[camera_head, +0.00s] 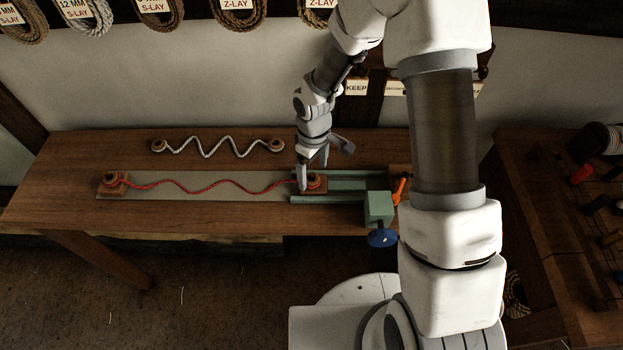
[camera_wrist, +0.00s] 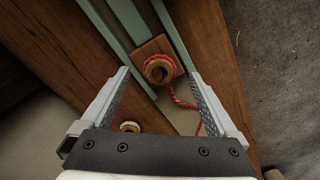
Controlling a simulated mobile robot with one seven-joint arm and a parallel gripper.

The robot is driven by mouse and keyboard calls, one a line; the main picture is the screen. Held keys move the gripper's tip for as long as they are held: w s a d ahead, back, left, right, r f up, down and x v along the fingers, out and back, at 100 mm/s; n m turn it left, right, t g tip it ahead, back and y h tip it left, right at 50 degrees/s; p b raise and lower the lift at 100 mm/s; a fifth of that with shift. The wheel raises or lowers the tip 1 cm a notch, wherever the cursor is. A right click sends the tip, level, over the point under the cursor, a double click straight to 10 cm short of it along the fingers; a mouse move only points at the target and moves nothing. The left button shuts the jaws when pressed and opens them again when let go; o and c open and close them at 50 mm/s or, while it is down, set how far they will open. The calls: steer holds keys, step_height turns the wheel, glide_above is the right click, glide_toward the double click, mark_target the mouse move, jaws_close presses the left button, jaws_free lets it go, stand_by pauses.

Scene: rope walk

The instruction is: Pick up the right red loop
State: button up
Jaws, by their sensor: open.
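A red rope (camera_head: 210,187) lies in a wavy line along a grey strip on the wooden bench. Its right red loop (camera_head: 314,181) sits around a wooden peg on a small wooden block. In the wrist view the right red loop (camera_wrist: 160,68) shows beyond my fingertips, between their lines, with the red rope (camera_wrist: 190,103) trailing toward the right finger. Its left end is at another wooden post (camera_head: 112,179). My gripper (camera_head: 313,180) is open above the right block, fingers pointing down, with nothing between them. The exact gap to the loop is hard to tell.
The block sits between green rails (camera_head: 350,186) of a vise with a green body (camera_head: 378,207), blue knob (camera_head: 381,238) and orange handle (camera_head: 399,188). A white wavy rope (camera_head: 215,146) lies behind, between two wooden pegs. Rope coils hang on the wall.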

steer(key=shift+f, duration=1.4)
steer(key=shift+c, duration=0.2)
steer(key=c, duration=1)
steer(key=shift+c, duration=0.2)
steer(key=shift+r, duration=0.15)
